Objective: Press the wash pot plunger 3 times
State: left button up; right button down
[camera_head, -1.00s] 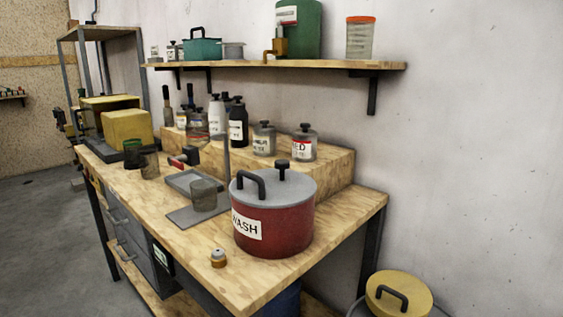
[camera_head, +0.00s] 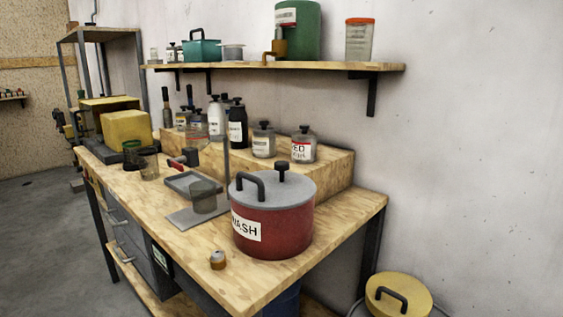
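The wash pot (camera_head: 285,228) is a dark red pot with a white "WASH" label and a grey lid. It stands upright near the right front corner of the workbench. A black arched handle (camera_head: 250,183) rises from the left of the lid. The plunger (camera_head: 282,171) is a black knob on a short stem near the middle of the lid, and it stands raised. Neither of my grippers is in view.
The wooden workbench (camera_head: 150,205) holds a small brass-coloured cap (camera_head: 217,259) and a grey stand (camera_head: 190,218) left of the pot. Bottles and jars (camera_head: 303,146) line a raised wooden step behind. A wall shelf (camera_head: 320,66) hangs above. A yellow-lidded bin (camera_head: 398,294) stands at lower right.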

aim_at(282, 167)
jog(key=k, duration=0.5)
jog(key=u, duration=1.65)
jog(key=i, duration=1.15)
jog(key=z, duration=2.05)
